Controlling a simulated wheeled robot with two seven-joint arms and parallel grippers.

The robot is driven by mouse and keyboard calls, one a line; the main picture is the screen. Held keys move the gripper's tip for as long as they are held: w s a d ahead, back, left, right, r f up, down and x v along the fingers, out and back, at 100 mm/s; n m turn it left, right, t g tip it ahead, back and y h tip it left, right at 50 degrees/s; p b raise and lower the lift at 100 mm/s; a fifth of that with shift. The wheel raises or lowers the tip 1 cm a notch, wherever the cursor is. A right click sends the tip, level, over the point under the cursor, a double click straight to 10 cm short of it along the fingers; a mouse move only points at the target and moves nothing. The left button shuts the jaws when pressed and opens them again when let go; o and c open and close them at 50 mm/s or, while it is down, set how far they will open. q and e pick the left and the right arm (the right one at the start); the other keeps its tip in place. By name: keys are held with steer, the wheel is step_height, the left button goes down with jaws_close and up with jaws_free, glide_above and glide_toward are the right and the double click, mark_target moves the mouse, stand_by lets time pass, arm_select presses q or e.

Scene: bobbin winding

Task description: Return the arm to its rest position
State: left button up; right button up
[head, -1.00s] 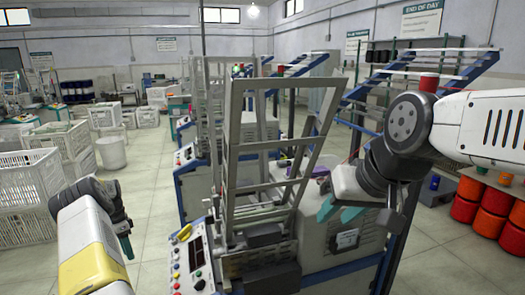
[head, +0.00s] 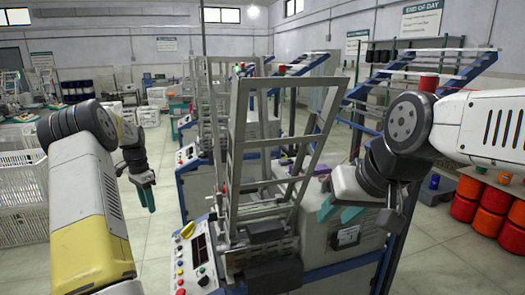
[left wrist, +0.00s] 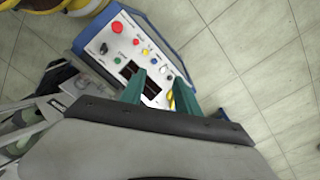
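My left gripper (head: 149,200) hangs with its teal fingers pointing down, left of the machine's control panel (head: 193,262) in the head view. In the left wrist view its two teal fingers (left wrist: 158,88) stand apart with nothing between them, and the control panel (left wrist: 112,45) shows beyond them. My left forearm is raised at the left of the head view. My right gripper (head: 338,211) has its teal fingers in front of the winding machine's housing (head: 345,238); its opening is hard to judge.
The machine's upright metal frame (head: 232,150) stands between my arms. White crates (head: 22,195) are at the left, and orange spools (head: 490,203) sit under a shelf at the right. A blue stepped rack (head: 425,75) is behind my right arm. Floor is open left of the machine.

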arm_select(q)
steer(key=s+d+r+n+t, duration=0.2)
steer(key=s+d+r, duration=0.4)
steer(key=d+r, duration=0.3)
steer(key=s+d+r+n+t, duration=0.1)
steer(key=s+d+r, duration=0.65)
steer(key=r, duration=0.35)
steer(key=s+d+n+t, duration=0.1)
steer(key=s+d, duration=0.4)
steer(key=s, duration=0.5)
steer(key=s+d+n+t+h, duration=0.1)
steer(key=s+d, duration=0.4)
steer(key=s, duration=0.5)
steer(key=shift+s+d+n+t+h, duration=0.25)
steer(key=shift+n+t, duration=0.35)
steer(key=shift+n, duration=0.4)
